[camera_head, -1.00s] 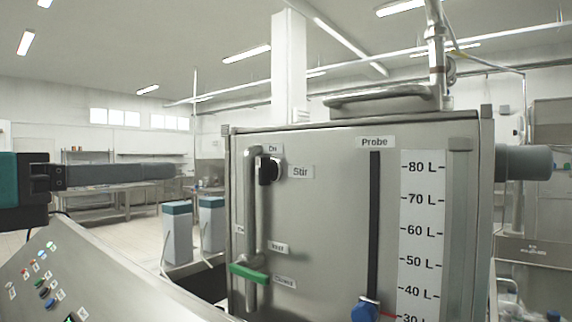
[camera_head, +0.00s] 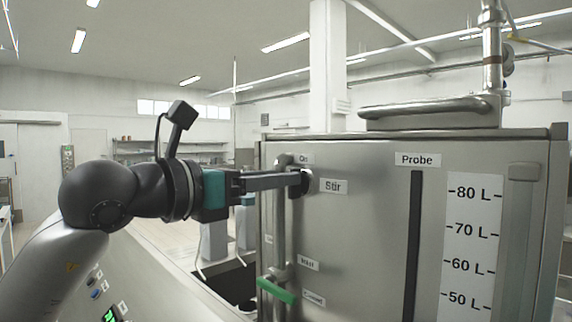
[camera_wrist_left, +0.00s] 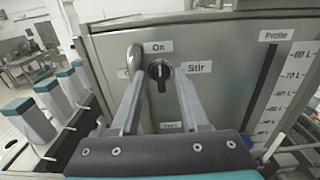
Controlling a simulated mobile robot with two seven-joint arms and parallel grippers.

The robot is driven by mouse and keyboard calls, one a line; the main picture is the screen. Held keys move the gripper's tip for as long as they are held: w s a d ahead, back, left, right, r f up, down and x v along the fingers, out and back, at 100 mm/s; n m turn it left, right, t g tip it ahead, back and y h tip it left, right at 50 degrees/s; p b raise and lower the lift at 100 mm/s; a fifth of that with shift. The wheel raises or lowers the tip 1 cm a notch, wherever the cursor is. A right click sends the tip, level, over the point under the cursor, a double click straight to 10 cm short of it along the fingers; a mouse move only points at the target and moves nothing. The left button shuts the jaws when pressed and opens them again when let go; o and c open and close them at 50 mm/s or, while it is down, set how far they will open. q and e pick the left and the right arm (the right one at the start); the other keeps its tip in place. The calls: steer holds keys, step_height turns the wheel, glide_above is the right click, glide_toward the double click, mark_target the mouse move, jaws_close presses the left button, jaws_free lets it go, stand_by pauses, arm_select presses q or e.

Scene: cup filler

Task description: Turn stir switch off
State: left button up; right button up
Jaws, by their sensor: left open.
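The stir switch (camera_wrist_left: 160,71) is a round black knob on the steel tank's front, between the "On" label above and the "Stir" label at its right. In the wrist view its grip bar stands roughly upright. My left gripper (camera_wrist_left: 159,84) is open, with one finger on each side of the knob; I cannot tell if they touch it. In the head view the left gripper (camera_head: 296,181) reaches in from the left, and its fingertips overlap the switch (camera_head: 306,184), partly hiding it. My right gripper is not in view.
A vertical metal handle (camera_head: 279,225) runs just left of the switch, close to my fingers. A green lever (camera_head: 276,290) sits below. The probe slot (camera_head: 413,240) and litre scale (camera_head: 471,250) are to the right. A sloped control panel with buttons lies at lower left.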

arm_select(q)
steer(key=shift+p+x, duration=0.3)
steer(key=shift+x, duration=1.1)
steer(key=shift+c, duration=0.2)
jaws_close()
